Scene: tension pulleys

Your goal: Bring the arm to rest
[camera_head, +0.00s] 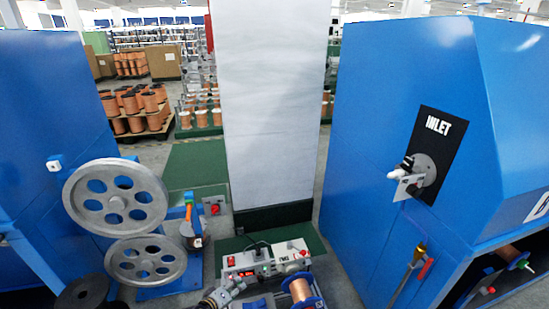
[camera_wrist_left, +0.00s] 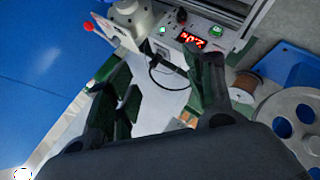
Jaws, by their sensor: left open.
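My left gripper (camera_wrist_left: 163,68) shows close up in the left wrist view, its two dark fingers spread apart. No object is visible between the fingers; behind them lie a pale panel and a thin black cable. My right gripper is not seen in either view.
Two grey pulleys (camera_head: 114,197) stand at left beside a blue cabinet (camera_head: 40,110). A control box (camera_head: 266,262) and copper spool (camera_head: 300,290) are at bottom centre. A white column (camera_head: 270,110) rises behind. A blue inlet machine (camera_head: 375,130) fills the right.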

